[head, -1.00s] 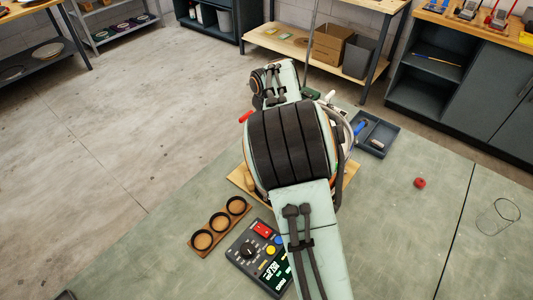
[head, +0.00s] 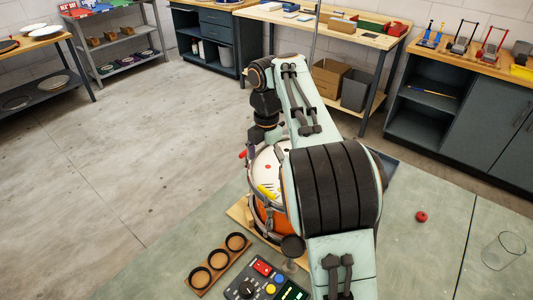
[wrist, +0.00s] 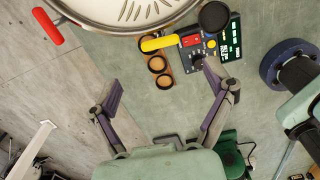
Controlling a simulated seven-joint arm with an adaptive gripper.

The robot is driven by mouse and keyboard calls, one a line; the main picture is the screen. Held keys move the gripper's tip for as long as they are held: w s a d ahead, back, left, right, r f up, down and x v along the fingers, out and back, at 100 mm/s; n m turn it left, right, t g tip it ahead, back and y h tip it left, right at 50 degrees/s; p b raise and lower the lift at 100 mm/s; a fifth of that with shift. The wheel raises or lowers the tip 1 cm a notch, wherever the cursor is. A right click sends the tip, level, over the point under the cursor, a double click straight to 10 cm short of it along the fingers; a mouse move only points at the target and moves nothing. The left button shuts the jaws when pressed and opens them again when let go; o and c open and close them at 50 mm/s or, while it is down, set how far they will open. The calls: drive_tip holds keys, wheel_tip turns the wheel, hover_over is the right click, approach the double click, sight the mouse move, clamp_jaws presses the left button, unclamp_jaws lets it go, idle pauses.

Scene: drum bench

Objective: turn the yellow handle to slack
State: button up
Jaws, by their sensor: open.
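The drum (head: 268,211) has a white head and orange shell and stands on a wooden board, partly behind my arm. The yellow handle (head: 265,191) is at its front rim; in the wrist view it (wrist: 160,43) juts out beside the drum's rim (wrist: 128,29). A red handle (head: 243,154) is on the drum's left side and also shows in the wrist view (wrist: 48,26). My gripper (wrist: 160,75) is open and empty, its fingers spread wide, with the yellow handle above and beyond the fingertips, apart from them. In the head view my fingers cannot be made out.
A control box (head: 267,284) with coloured buttons and a wooden holder with black rings (head: 218,262) lie in front of the drum. A black round knob (head: 292,247) stands near the box. A red round piece (head: 421,217) and a clear glass (head: 503,250) are on the right; bench between is clear.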

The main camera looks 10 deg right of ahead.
drive_tip(key=shift+r, duration=1.6)
drive_tip(key=s+d+r+t, duration=0.15)
drive_tip(key=s+r, duration=0.25)
drive_tip(key=r, duration=0.4)
drive_tip(key=s+m+y, duration=0.1)
drive_tip(key=s+m, duration=0.3)
drive_tip(key=s, duration=0.5)
drive_tip(key=s+d+f+m+g, duration=0.1)
drive_tip(key=s+f+m, duration=1.3)
drive_tip(key=s+m, duration=0.3)
drive_tip(key=m, duration=0.3)
drive_tip(key=shift+d+f+m+g, duration=0.25)
drive_tip(key=shift+d+m+g, duration=0.05)
drive_tip(key=shift+m+g, duration=0.1)
